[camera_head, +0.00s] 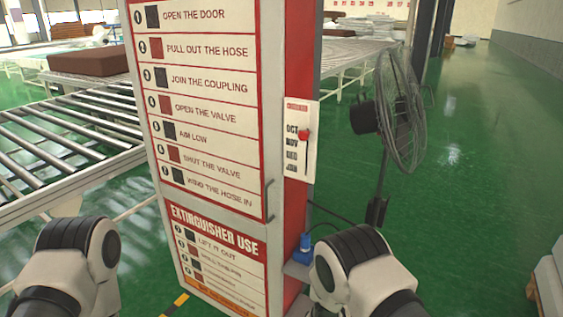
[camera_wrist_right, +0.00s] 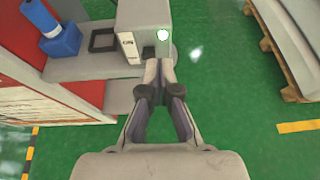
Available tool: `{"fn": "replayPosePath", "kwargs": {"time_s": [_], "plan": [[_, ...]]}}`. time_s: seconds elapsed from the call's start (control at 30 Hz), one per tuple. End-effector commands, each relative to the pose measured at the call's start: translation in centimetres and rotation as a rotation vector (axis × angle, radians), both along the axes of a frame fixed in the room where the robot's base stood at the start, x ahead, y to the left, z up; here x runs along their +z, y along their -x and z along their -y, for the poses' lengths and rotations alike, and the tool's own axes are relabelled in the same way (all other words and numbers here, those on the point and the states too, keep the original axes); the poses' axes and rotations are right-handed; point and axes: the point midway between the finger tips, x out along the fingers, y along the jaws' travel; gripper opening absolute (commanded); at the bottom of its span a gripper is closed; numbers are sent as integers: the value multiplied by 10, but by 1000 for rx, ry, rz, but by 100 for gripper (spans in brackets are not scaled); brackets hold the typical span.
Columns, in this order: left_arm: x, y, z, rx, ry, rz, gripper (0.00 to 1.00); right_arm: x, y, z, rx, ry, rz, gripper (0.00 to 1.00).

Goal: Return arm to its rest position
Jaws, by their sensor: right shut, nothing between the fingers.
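My right arm (camera_head: 358,262) enters at the lower middle of the head view, in front of the red side of a tall cabinet. Its gripper is hidden there but shows in the right wrist view (camera_wrist_right: 158,72). The fingers are together and empty, with the tips close to a grey box (camera_wrist_right: 144,22) that has a white label and a lit round spot. I cannot tell whether the tips touch it. My left arm (camera_head: 72,258) is at the lower left of the head view, and its gripper is out of frame.
The cabinet (camera_head: 208,110) with printed instructions stands between my arms. A fan (camera_head: 398,110) stands to its right. A blue device (camera_wrist_right: 62,40) sits on a grey shelf. A roller conveyor (camera_head: 60,140) is at left, a pallet (camera_wrist_right: 290,50) at right. Green floor is open at right.

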Motion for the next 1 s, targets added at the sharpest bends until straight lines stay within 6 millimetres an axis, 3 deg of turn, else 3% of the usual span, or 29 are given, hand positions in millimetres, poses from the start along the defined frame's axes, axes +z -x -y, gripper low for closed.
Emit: {"fn": "replayPosePath", "kwargs": {"time_s": [0.07, 0.17, 0.23, 0.3, 0.37, 0.4, 0.47, 0.5, 0.6, 0.7, 0.77, 0.9, 1.0], "plan": [[-16, 0, 0, 0, 0, -1, 62, -21, 25, 38, -97, 3, -48, 0], [-25, 0, 0, 0, 0, -1, 62, -50, 86, 85, -312, -47, -172, 0], [-31, 0, 0, 0, 0, 0, 62, -72, 143, 108, -493, -116, -277, 0], [-36, 0, 0, 0, 0, 0, 62, -90, 204, 119, -687, -205, -372, 0], [-41, 0, 0, 0, 0, -1, 62, -101, 259, 118, -870, -296, -444, 0], [-44, 0, 0, 0, 0, -1, 62, -107, 295, 112, -1001, -363, -482, 0], [-48, 0, 0, 0, 0, -1, 62, -112, 347, 94, -1217, -482, -519, 0], [-51, 0, 0, 0, 0, -1, 62, -113, 379, 76, -1383, -575, -524, 0], [-57, 0, 0, 0, 0, -1, 62, -110, 430, 27, -1799, -828, -408, 0], [-57, 0, 0, 0, 0, -1, 62, -105, 438, 1, -2109, -1050, -116, 0], [-56, 0, 0, 0, 0, 0, 62, -103, 430, 2, -2202, -1157, 103, 0], [-55, 0, 0, 0, 0, 0, 62, -105, 396, 20, -2205, -1348, 455, 0], [-55, 0, 0, 0, 0, 0, 62, -106, 384, 22, -2176, -1411, 495, 0]]}}
